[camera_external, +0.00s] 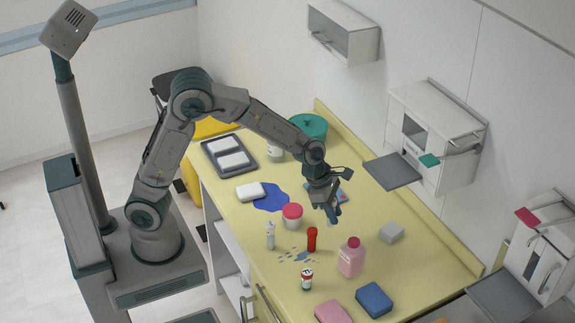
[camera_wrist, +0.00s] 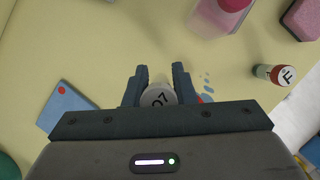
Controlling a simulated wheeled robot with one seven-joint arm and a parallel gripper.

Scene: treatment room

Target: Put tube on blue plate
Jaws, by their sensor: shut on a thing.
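My gripper (camera_external: 333,214) is above the yellow counter, with its fingers pointing down. In the wrist view my gripper (camera_wrist: 160,68) is shut on a pale round-topped tube (camera_wrist: 157,97) marked with dark characters that look like "07". The tube's lower part is hidden, and in the external view my fingers mostly hide it. A flat blue plate (camera_wrist: 69,103) with a red dot lies left of the fingers in the wrist view. In the external view this plate (camera_external: 345,198) is partly hidden behind my gripper.
A red tube (camera_external: 311,240), white bottle (camera_external: 270,236), pink bottle (camera_external: 351,258), small white-capped vial (camera_external: 307,281) and red-lidded tub (camera_external: 291,217) stand nearby. A dark blue irregular patch (camera_external: 268,203) lies left. A grey block (camera_external: 391,232) is right.

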